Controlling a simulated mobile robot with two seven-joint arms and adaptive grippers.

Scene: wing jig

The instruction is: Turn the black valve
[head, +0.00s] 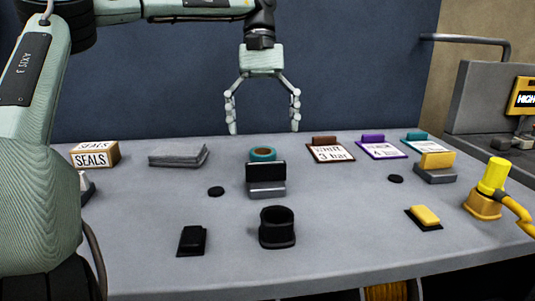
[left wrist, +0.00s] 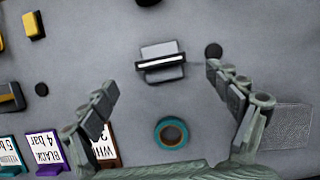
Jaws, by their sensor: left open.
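The black valve, a grey base with a wide black handle (head: 266,171), stands mid-table. In the left wrist view the valve (left wrist: 160,62) lies just beyond and between my fingertips, its handle lying across the picture. My left gripper (head: 264,129) hangs fingers down above the table's far side, behind the valve and apart from it. It is open and empty; its spread fingers also show in the left wrist view (left wrist: 162,80). My right gripper is in neither view.
A teal tape roll (head: 263,153) sits close behind the valve. A black cup-like part (head: 277,230) and black block (head: 191,241) stand in front. A grey stack (head: 178,155) is left; pressure cards (head: 330,151) and a yellow-handled valve (head: 437,161) are right.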

